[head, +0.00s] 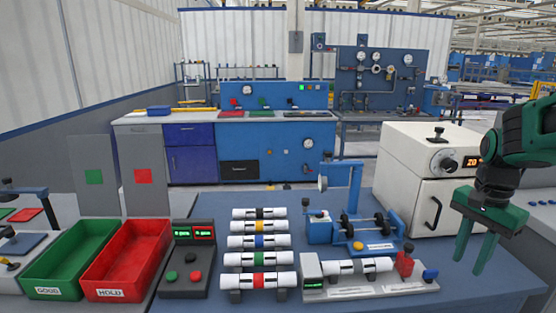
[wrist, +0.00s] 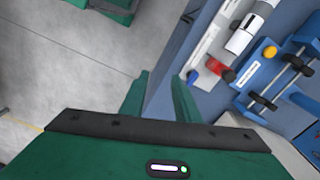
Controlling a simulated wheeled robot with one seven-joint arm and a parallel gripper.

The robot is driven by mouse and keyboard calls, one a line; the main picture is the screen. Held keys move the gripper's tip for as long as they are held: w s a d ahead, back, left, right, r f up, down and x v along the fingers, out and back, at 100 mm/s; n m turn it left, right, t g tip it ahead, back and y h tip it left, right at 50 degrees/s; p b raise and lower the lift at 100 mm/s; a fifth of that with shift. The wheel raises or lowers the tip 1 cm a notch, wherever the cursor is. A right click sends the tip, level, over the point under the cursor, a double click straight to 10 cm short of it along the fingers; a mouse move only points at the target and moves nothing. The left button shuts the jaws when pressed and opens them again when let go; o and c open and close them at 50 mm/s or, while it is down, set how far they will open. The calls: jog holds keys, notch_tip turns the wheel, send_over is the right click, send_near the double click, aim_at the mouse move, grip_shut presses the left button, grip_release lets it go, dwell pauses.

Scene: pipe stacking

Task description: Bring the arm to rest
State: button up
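My green arm (head: 520,137) reaches in from the right side of the head view. My gripper (head: 469,264) hangs at the right, fingers pointing down, in front of the cream oven (head: 408,165) and above the right part of the blue bench (head: 505,285). Its two fingers are apart with nothing between them. In the wrist view, the gripper (wrist: 160,95) also shows two separated fingers and no object. A white pipe with a dark band (head: 345,266) lies in the grey measuring fixture (head: 370,291), left of my gripper and apart from it.
Several white pipes with coloured bands (head: 259,241) lie in a rack at the bench's middle. A blue roller device (head: 350,229) stands near the oven. Green (head: 70,262) and red (head: 125,265) bins sit left. Grey floor (wrist: 60,50) shows beside the bench.

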jog(key=s+a+f+n, duration=0.2)
jog(key=s+n, duration=0.5)
jog(key=s, duration=1.1)
jog(key=shift+a+f, duration=0.15)
jog(key=shift+a, duration=0.25)
